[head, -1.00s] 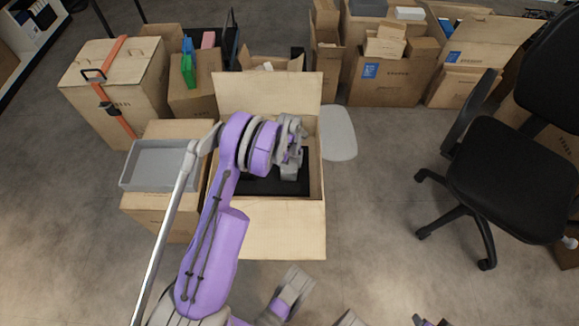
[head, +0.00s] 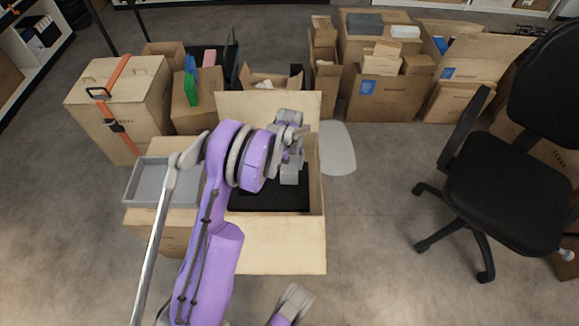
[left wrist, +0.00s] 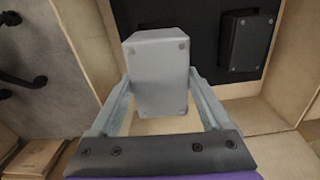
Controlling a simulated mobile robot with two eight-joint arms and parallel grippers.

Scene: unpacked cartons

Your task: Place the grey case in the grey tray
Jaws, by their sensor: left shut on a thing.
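In the head view my left gripper (head: 290,165) is over the open carton (head: 285,245), and I cannot clearly tell the case from the gripper there. The grey tray (head: 146,184) stands on a carton at the left, its visible inside empty. My left arm hides its right part.
A black case (left wrist: 247,44) lies on the dark bottom of the open carton, beside the held case. The carton's walls and raised flap (head: 265,107) surround the gripper.

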